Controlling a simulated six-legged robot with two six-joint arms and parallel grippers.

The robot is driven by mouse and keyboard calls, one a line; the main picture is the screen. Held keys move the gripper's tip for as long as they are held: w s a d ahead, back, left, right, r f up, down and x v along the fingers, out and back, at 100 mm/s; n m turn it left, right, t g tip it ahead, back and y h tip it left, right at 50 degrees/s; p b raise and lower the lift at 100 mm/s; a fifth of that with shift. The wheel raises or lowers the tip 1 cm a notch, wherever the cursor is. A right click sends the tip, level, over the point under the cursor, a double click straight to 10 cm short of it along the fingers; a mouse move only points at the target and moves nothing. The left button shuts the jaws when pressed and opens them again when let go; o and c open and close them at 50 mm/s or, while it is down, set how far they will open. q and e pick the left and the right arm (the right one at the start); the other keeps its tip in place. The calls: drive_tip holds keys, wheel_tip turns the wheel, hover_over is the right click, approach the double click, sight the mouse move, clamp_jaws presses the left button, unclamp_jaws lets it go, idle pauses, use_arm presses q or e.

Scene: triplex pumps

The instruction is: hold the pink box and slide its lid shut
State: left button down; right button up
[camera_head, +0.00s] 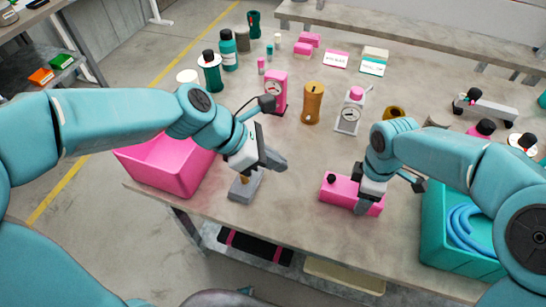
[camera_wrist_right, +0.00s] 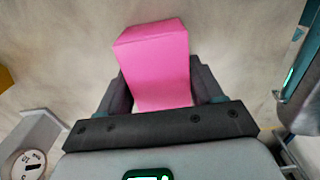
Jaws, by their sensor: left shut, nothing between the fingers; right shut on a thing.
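The pink box (camera_head: 340,188) lies on the table in front of me, with a small black knob on top near its left end. My right gripper (camera_head: 364,203) is shut on the right part of the box from above. In the right wrist view the pink box (camera_wrist_right: 156,55) sits between the two dark fingers and sticks out past them. I cannot tell the lid apart from the body or how far open it is. My left gripper (camera_head: 277,161) is shut and empty, above the table to the left of the box and apart from it.
A pink bin (camera_head: 170,165) is at the left edge and a teal bin with blue hose (camera_head: 440,245) at the right. Gauges, an orange cylinder (camera_head: 312,104) and bottles stand farther back. Table between grippers is clear.

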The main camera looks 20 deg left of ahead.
idle(0.3)
drive_tip(key=o, duration=1.2)
drive_tip(key=shift+r, duration=0.1)
